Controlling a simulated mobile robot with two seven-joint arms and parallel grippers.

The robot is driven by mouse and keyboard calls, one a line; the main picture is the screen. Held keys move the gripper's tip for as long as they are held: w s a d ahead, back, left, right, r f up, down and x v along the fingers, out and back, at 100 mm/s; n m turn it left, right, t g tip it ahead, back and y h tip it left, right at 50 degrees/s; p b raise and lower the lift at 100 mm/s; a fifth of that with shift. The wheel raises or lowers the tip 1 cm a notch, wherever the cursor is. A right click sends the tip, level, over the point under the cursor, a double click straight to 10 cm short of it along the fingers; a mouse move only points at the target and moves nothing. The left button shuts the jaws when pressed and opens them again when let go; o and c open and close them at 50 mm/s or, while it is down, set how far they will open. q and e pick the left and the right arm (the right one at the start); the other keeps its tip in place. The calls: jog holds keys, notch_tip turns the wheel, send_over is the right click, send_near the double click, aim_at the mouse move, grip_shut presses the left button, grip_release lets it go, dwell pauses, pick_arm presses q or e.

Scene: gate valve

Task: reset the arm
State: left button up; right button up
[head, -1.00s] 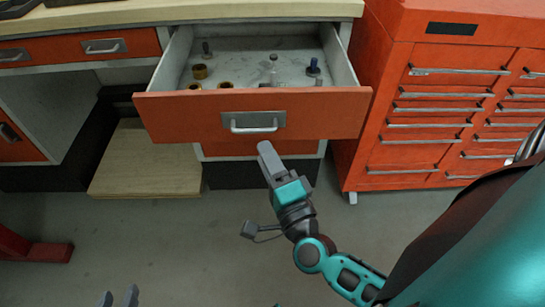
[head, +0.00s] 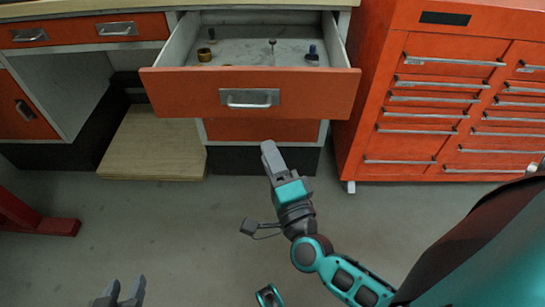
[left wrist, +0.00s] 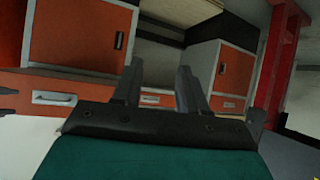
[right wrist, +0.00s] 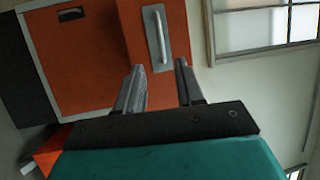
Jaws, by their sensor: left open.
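My left gripper (head: 121,290) shows at the bottom left edge of the head view, low over the floor. It is open and empty, with its two fingers apart in the left wrist view (left wrist: 160,66). My right gripper (head: 269,150) is in front of and below the open orange drawer (head: 190,92), seen nearly edge-on in the head view. In the right wrist view (right wrist: 159,66) its fingers are apart with nothing between them. It appears clear of the drawer handle (head: 249,98).
The pulled-out drawer holds a brass fitting (head: 204,55) and several small parts. A red tool cabinet (head: 375,140) stands to the right. A wooden board (head: 152,150) lies under the bench, and a red stand (head: 40,226) is at the left. The floor between is clear.

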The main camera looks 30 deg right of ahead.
pick_arm(q)
jog(key=shift+d+r, duration=0.1)
dwell(0.3)
pick_arm(e)
jog(key=s+a+n+g+y+p, duration=0.25)
jog(key=a+n+y+p, duration=0.3)
jog(key=n, duration=0.65)
pick_arm(q)
jog(key=shift+y, duration=0.5)
jog(key=a+r+p, duration=0.1)
jog(key=s+a+r+p, duration=0.1)
jog(key=r, duration=0.1)
jog(key=a+r+p, duration=0.1)
jog(key=shift+s+a+r, duration=0.1)
jog(key=shift+s+r, duration=0.15)
pick_arm(e)
jog(key=s+d+f+n+g, duration=0.3)
jog(key=s+f+n+g, duration=0.2)
jog(key=n, duration=0.4)
jog(key=shift+s+d+f+g+h, duration=0.15)
jog(key=shift+d+f+g+h, duration=0.15)
jog(key=shift+g, duration=0.45)
jog(key=shift+a, duration=0.1)
